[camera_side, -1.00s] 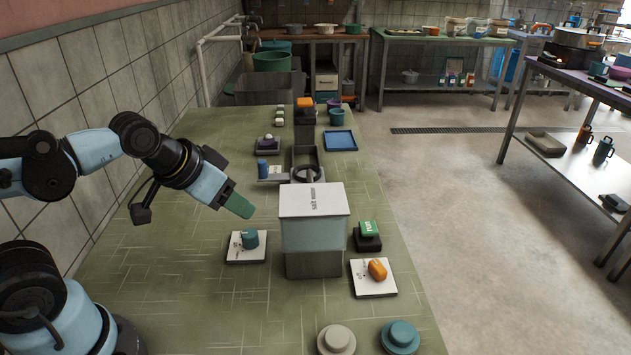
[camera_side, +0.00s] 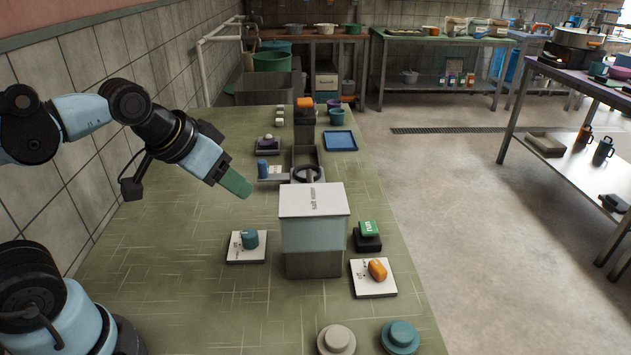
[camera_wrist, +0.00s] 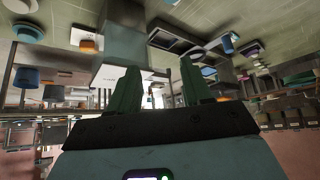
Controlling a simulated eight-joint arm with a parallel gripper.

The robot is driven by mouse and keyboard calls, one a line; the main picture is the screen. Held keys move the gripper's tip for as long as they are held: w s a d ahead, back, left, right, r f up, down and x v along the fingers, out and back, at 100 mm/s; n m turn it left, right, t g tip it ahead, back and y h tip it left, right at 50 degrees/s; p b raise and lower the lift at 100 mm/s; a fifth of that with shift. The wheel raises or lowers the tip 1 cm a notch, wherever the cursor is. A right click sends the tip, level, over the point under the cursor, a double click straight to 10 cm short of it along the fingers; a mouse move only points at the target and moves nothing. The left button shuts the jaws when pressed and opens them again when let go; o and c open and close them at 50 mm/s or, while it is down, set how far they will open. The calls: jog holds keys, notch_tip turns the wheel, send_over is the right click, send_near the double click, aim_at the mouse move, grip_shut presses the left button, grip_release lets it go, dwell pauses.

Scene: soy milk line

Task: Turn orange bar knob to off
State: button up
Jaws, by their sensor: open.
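The orange bar knob (camera_side: 377,269) sits on a white plate (camera_side: 373,287) at the right front of the green table, right of the salt water box. Small marks on the plate are too small to read. In the wrist view, which is upside down, an orange piece (camera_wrist: 86,46) on a white plate at the upper left looks like this knob. My gripper (camera_side: 240,186) is in the air left of the box, well away from the knob. In the wrist view its two green fingers (camera_wrist: 157,85) are apart with nothing held between them.
The salt water box (camera_side: 314,230) stands between my gripper and the orange knob. A green run button (camera_side: 369,229) is behind the knob. A teal knob (camera_side: 250,239) is on a plate at left. Beige (camera_side: 337,340) and teal (camera_side: 400,336) round pieces are at the front.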

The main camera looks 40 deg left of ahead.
jog(key=w+d+r+m+g, duration=0.2)
jog(key=w+d+r+m, duration=0.3)
jog(key=m, duration=0.2)
jog(key=m+g, duration=0.5)
jog(key=m, duration=1.1)
send_over(378, 266)
notch_tip(378, 266, down, 8)
jog(key=f, duration=0.1)
notch_tip(378, 266, down, 12)
jog(key=shift+r, duration=0.1)
grip_shut()
